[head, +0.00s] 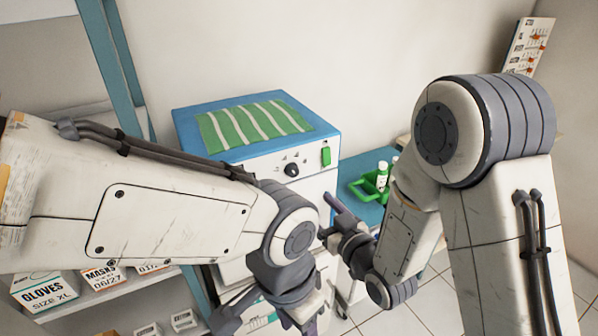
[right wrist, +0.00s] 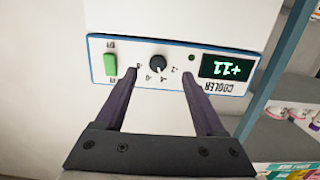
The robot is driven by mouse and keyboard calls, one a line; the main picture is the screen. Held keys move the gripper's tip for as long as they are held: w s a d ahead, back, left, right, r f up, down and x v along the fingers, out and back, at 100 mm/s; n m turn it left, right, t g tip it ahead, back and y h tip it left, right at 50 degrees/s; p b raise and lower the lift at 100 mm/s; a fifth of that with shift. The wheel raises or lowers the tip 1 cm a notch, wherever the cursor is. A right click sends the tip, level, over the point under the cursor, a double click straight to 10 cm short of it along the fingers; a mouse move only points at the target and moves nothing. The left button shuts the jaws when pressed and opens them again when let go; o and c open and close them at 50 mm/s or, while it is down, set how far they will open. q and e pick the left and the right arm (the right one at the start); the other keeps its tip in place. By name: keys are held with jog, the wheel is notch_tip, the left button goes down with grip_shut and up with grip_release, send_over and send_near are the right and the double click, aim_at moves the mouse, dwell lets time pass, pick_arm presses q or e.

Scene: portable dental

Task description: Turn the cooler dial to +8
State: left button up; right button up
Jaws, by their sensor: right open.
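The cooler (head: 250,150) is a blue and white box with a black round dial (head: 292,170) on its front panel. In the right wrist view the panel is upside down, with the dial (right wrist: 157,64) and a lit green display (right wrist: 227,67) reading +11. My right gripper (head: 328,216) is open, below and to the right of the dial in the head view. In the right wrist view its fingers (right wrist: 160,75) point at the panel with the dial between them in the picture; no contact is visible. My left gripper (head: 265,318) is low in the head view, its tips unclear.
A green rocker switch (head: 326,157) is beside the dial. A striped green cloth (head: 255,124) lies on the cooler. A green tray (head: 370,185) with bottles stands on the blue surface at right. Shelves with glove boxes (head: 45,290) are at lower left.

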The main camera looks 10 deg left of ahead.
aim_at(295, 174)
jog(key=shift+t+y, duration=0.4)
jog(key=x, duration=0.3)
jog(key=r+x, duration=0.1)
jog(key=x, duration=0.2)
jog(key=p+x, duration=0.1)
jog(key=x, duration=0.2)
jog(key=shift+w+r, duration=0.2)
jog(key=shift+w, duration=0.05)
jog(key=shift+w+a+f, duration=0.1)
jog(key=shift+w+a, duration=0.15)
jog(key=shift+w, duration=0.1)
jog(key=shift+c, duration=0.4)
